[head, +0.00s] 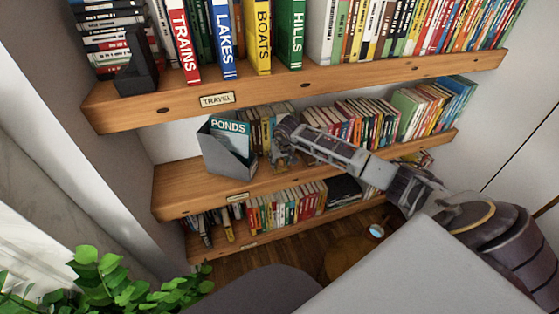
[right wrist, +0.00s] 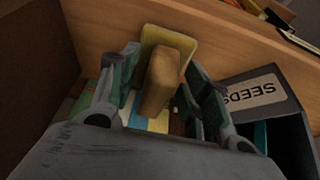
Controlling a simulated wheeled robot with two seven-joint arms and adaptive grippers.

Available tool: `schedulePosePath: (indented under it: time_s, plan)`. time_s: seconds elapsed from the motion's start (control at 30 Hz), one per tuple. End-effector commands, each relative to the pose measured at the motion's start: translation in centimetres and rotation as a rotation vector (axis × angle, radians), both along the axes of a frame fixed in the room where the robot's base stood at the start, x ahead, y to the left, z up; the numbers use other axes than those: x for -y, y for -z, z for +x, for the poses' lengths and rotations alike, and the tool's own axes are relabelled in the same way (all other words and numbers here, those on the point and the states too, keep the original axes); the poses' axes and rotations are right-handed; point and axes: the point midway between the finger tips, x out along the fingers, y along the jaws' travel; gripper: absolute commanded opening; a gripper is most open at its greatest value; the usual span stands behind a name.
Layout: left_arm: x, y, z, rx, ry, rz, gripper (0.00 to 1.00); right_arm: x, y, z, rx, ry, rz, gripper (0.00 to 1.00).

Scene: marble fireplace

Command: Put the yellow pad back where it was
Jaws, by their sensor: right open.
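The yellow pad (right wrist: 172,38) shows in the right wrist view as a flat yellowish square, with a tan-brown block in front of it, perhaps part of it. My right gripper (right wrist: 161,60) is open, one finger on each side of the block. Small gaps show between the fingers and the block, so it is not gripped. In the head view my right gripper (head: 283,155) is at the middle shelf (head: 180,187), just right of the grey file holder (head: 226,150). I cannot make out the pad clearly there. My left gripper is not in view.
The file holder contains a teal PONDS book (head: 229,127). A dark box labelled SEEDS (right wrist: 262,95) stands close to the right finger in the wrist view. Books (head: 262,125) stand behind the gripper. The upper shelf (head: 280,92) overhangs. Leaves (head: 110,280) show at lower left.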

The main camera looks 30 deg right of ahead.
Motion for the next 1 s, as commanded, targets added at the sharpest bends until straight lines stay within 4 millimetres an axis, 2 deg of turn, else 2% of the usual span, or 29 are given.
schedulePosePath:
  time_s: [0.13, 0.47, 0.8, 1.0]
  plan:
    - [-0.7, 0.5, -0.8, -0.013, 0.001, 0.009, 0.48, 0.0, -1.6, -0.5, 0.002, 0.000, -0.003, 0.47]
    - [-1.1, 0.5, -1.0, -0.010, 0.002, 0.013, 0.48, -0.5, -5.6, -1.9, 0.004, -0.001, -0.001, 0.47]
    - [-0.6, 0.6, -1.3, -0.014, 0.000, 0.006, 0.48, -0.8, -9.7, -3.5, 0.003, -0.001, -0.002, 0.47]
    - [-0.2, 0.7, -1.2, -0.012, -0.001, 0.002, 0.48, -1.0, -11.0, -4.0, 0.001, 0.000, 0.000, 0.47]
